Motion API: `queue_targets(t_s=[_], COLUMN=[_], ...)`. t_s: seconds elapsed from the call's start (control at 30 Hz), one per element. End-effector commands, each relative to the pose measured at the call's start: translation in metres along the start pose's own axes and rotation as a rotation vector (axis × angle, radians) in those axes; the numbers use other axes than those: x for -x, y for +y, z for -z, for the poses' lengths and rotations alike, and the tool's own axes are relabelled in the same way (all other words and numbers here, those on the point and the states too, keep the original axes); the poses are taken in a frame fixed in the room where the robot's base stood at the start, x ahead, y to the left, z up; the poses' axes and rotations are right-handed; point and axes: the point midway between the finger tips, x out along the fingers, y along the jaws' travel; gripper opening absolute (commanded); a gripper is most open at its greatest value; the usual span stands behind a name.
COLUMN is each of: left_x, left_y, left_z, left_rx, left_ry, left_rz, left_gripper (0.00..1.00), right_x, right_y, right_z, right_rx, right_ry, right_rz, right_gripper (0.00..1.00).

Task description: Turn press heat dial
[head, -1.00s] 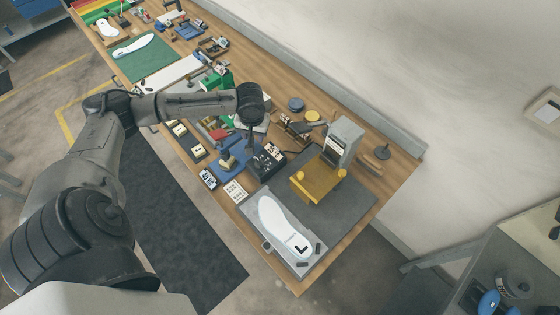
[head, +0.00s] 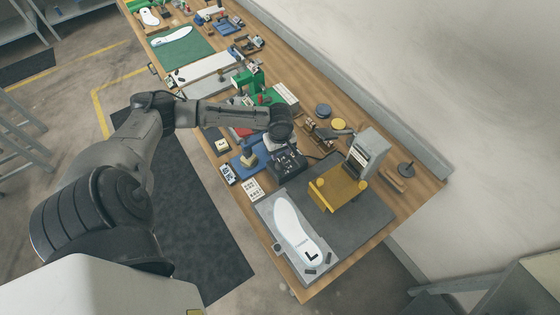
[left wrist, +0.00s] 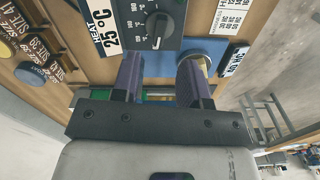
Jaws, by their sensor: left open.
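The heat dial (left wrist: 158,27) is a small dark knob with a white pointer line on the face of a dark control box (left wrist: 178,8). White scale marks surround it, and a label (left wrist: 106,24) beside it reads "25°C HEAT". In the head view the control box (head: 288,163) stands on the bench beside the yellow press (head: 337,190). My left gripper (left wrist: 161,68) is open, its two dark fingers apart and pointing toward the box. The dial shows beyond the gap between the fingertips, with nothing held. In the head view my left wrist hides the box's far edge. My right gripper is out of view.
A blue tray (head: 240,165) and label cards (head: 254,189) lie left of the box. A white insole (head: 296,232) lies on a grey plate at the near end. Green equipment (head: 248,82) stands farther back. The wall runs along the right.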

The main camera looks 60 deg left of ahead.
Motion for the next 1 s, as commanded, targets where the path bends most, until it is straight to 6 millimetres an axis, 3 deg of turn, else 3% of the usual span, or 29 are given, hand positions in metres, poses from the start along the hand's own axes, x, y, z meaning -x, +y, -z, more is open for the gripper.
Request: queue_targets(t_s=[0.2, 0.4, 0.9, 1.0], left_x=[-0.037, -0.058, -0.067, -0.067], left_y=[0.000, 0.000, 0.000, 0.000], left_z=[-0.001, 0.000, 0.000, 0.000], left_rx=[0.000, -0.002, -0.002, -0.002], left_ry=[0.000, 0.000, 0.001, 0.001], left_rz=[0.001, 0.000, -0.001, 0.000], left_gripper=[0.40, 0.40, 0.40, 0.32], right_x=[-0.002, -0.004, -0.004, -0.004], right_y=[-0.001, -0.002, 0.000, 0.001], right_z=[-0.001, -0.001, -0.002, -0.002], right_rx=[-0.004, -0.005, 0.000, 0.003], right_ry=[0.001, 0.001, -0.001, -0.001], right_rz=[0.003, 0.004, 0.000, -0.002], right_gripper=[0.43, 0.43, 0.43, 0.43])
